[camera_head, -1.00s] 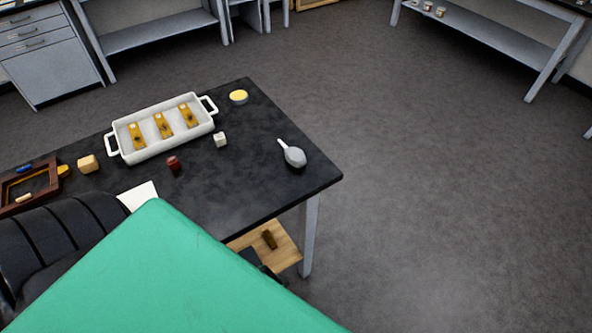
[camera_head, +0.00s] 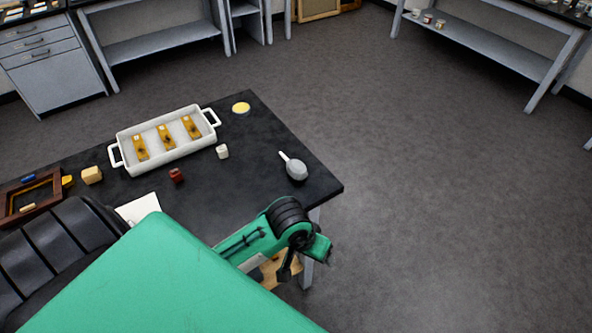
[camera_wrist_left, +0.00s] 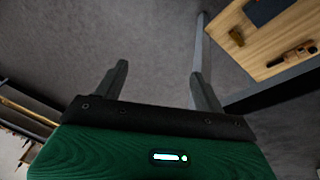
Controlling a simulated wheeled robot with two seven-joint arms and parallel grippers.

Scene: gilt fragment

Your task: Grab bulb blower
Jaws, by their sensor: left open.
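The bulb blower (camera_head: 296,171), a grey bulb with a pale nozzle, lies on the black tabletop (camera_head: 245,190) near its right corner. The nozzle points up and left. My left gripper (camera_wrist_left: 158,75) shows in the left wrist view with its two dark fingers apart and nothing between them. Bare floor and a table leg show beyond the fingers, and the blower is not in that view. In the head view a green arm link of mine with a black joint is at the table's near right edge, apart from the blower. My right gripper is not in view.
A white tray (camera_head: 123,138) with amber pieces stands at the back of the table. A yellow-topped round dish (camera_head: 241,108), a small white jar (camera_head: 222,152), a dark red block (camera_head: 176,175) and a tan block (camera_head: 91,175) stand around it. A wooden shelf (camera_wrist_left: 262,45) is under the table.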

